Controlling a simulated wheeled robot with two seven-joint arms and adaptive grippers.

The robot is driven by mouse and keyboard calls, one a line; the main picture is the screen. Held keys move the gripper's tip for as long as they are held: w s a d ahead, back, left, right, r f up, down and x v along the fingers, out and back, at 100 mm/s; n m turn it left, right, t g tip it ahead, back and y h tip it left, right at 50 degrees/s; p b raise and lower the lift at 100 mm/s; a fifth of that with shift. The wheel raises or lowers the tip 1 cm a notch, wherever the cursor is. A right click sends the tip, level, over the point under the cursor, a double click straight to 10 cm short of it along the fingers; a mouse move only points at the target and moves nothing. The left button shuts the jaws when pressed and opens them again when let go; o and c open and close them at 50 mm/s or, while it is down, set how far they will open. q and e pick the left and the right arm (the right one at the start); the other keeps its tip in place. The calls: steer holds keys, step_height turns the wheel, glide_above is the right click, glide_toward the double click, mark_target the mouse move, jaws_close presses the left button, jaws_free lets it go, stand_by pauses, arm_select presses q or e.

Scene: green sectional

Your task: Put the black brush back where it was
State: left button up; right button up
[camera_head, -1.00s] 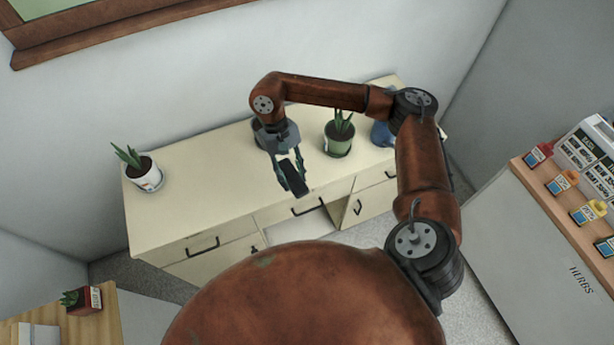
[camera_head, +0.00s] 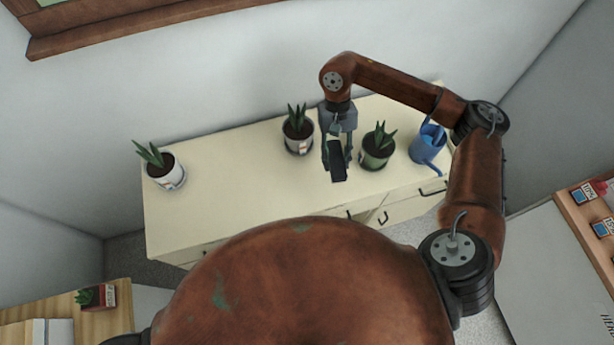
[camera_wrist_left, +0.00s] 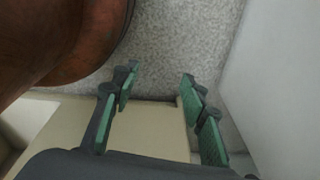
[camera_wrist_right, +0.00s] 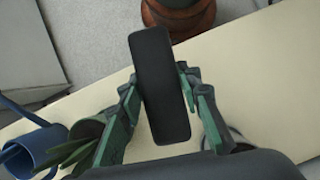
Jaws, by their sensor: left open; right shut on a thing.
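The black brush (camera_head: 337,161) is a dark, rounded oblong block. My right gripper (camera_head: 338,150) is shut on it and holds it over the front part of the cream cabinet (camera_head: 225,175), between two potted plants. In the right wrist view the brush (camera_wrist_right: 160,85) sits between the green fingers, tilted slightly, and hides part of the cabinet top. I cannot tell its exact height above the top. My left gripper (camera_wrist_left: 158,85) shows only in the left wrist view; it is open and empty, above the floor and a cream furniture edge.
A white-potted plant (camera_head: 298,130) stands left of the right gripper, and a green-potted plant (camera_head: 377,150) close on its right. A blue watering can (camera_head: 428,146) stands at the right end. Another potted plant (camera_head: 163,168) is at the far left. Cabinet top between the left plants is clear.

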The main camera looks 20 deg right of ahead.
steer(key=s+a+f+m+t+y+b, duration=0.25)
steer(key=s+a+m, duration=0.35)
steer(key=m, duration=0.4)
steer(key=s+a+f+m+t+y+b, duration=0.15)
steer(key=s+a+m+t, duration=0.25)
steer(key=a+m, duration=0.5)
steer(key=shift+m, duration=0.9)
steer(key=w+d+f, duration=0.2)
steer(key=w, duration=0.1)
steer(key=w+d+f, duration=0.2)
steer(key=w+f, duration=0.1)
steer(key=w, duration=0.1)
steer(key=w+d+f+b, duration=0.1)
steer(key=w+d+f, duration=0.2)
steer(key=w, duration=0.1)
steer(key=shift+w+d+f, duration=0.15)
steer(key=shift+w+f, duration=0.1)
steer(key=shift+f, duration=0.15)
steer(key=f, duration=0.3)
steer(key=shift+w+d+f, duration=0.15)
steer(key=shift+w+f, duration=0.05)
steer(key=shift+f, duration=0.05)
arm_select(q)
steer(key=s+f, duration=0.4)
steer(key=f, duration=0.1)
steer(key=shift+s+a+f+g, duration=0.2)
steer(key=shift+s+f+g, duration=0.1)
steer(key=shift+s, duration=0.05)
